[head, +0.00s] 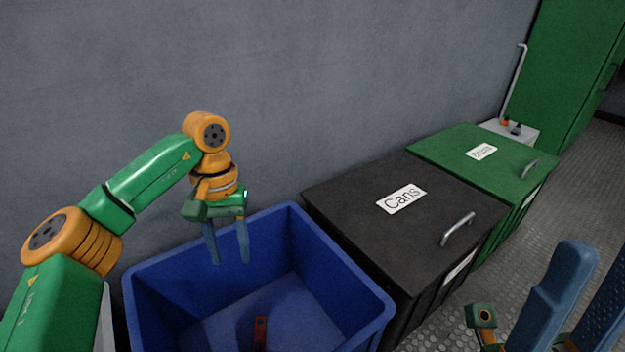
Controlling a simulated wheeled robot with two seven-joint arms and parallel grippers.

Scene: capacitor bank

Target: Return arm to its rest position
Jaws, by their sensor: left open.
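My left arm, green and orange, reaches in from the left in the head view. My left gripper (229,256) points down over the blue open bin (345,262), near its back wall. Its two blue fingers are apart with nothing between them. Inside the bin a small dark red object (260,332) stands or lies near the front; its lower end is cut off by the picture edge. Part of my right gripper (585,300) shows large and close at the bottom right; its fingertips and opening are not clear.
A black bin (340,196) with a closed lid labelled "Cans" and a handle stands right of the blue bin. A green lidded bin (455,150) stands beyond it. A grey wall (300,70) runs behind them. Patterned metal floor (570,210) is clear at right.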

